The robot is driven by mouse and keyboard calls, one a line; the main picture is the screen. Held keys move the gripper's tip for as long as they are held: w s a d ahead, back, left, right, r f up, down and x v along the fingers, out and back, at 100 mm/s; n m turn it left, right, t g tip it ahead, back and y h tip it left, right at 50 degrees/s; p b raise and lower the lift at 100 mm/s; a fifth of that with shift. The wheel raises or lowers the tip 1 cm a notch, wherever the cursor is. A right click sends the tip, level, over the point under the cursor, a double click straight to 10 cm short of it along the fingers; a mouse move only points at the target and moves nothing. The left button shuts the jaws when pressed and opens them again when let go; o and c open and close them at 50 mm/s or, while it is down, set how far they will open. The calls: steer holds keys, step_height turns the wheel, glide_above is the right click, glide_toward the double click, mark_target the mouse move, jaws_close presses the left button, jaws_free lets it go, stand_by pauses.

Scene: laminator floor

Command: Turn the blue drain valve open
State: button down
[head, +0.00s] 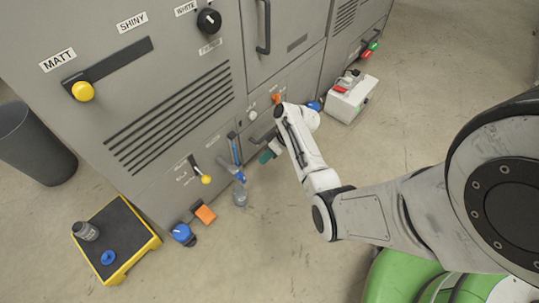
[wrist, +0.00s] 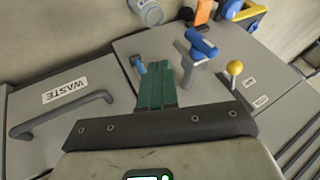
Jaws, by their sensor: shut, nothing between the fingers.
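I cannot tell which blue part is the drain valve's handle. My gripper (head: 267,156), with teal fingers (wrist: 155,82), is shut and empty. It is right of the blue handle in the head view. I see no clear contact.
A bottle (head: 240,196) stands on the floor below the fitting. A yellow-knobbed lever (head: 206,179) is left of it. The WASTE panel (wrist: 45,115) with its grey handle lies beside my gripper. A yellow-edged platform (head: 146,247) stands at lower left. Open floor lies in front.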

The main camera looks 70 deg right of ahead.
mark_target(241, 177)
steer(key=w+a+f+b, duration=0.2)
steer(key=w+a+f, duration=0.1)
steer(key=a+f, duration=0.1)
steer(key=shift+a, duration=0.7)
steer(key=shift+w+a+f, duration=0.1)
steer(key=shift+w+a+f, duration=0.1)
steer(key=shift+a+f, duration=0.15)
